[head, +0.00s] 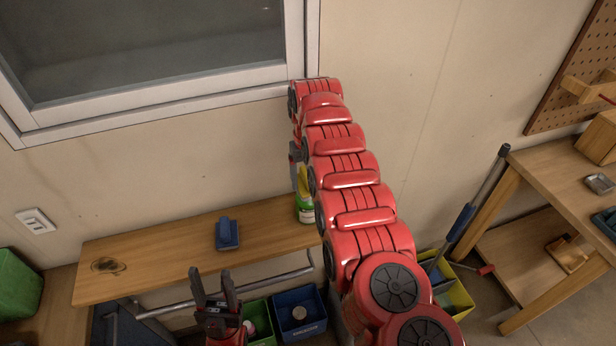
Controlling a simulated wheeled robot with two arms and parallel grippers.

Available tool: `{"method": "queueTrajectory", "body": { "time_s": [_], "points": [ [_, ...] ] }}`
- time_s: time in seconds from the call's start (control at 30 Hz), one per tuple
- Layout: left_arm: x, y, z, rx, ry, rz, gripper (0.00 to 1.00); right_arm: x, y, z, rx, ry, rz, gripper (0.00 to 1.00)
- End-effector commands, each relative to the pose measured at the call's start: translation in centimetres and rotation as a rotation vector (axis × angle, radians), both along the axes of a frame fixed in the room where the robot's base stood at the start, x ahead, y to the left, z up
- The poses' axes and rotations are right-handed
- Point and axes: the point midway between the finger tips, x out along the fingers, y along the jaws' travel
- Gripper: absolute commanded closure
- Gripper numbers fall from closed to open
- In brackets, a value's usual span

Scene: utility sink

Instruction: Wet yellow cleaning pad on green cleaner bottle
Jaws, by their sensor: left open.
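The green cleaner bottle (305,212) stands on the wooden shelf, at its right end and partly hidden behind my right arm. A yellow patch (303,180) shows at its upper part; I cannot tell whether this is the cleaning pad or part of the bottle. My right arm reaches over the shelf, and a dark part of the right gripper (294,158) shows just above and left of the bottle. Its fingertips are mostly hidden. My left gripper (215,284) is open and empty, fingers pointing up, in front of the shelf, well left of the bottle.
A blue block-like object (227,234) lies on the wooden shelf (165,250). Below are a metal rail (270,284), a blue bin (300,312) and a green bin (262,325). A yellow bin (455,295) and a wooden workbench (560,180) stand at right.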

Motion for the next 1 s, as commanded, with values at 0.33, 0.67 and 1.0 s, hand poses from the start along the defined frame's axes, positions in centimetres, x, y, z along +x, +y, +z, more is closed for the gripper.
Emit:
{"method": "queueTrajectory", "body": {
  "time_s": [0.33, 0.67, 1.0],
  "points": [
    [0.00, 0.00, -0.04, 0.000, 0.000, 0.000, 0.50, 0.01, 0.00, 0.00, 0.000, 0.000, 0.000, 0.68],
    [0.01, 0.00, -0.26, 0.000, 0.000, 0.000, 0.50, 0.02, 0.02, -0.04, 0.000, -0.001, 0.000, 0.68],
    [0.00, 0.00, -0.50, 0.000, 0.000, 0.000, 0.50, 0.02, 0.01, -0.09, 0.000, -0.001, 0.000, 0.68]
  ]
}}
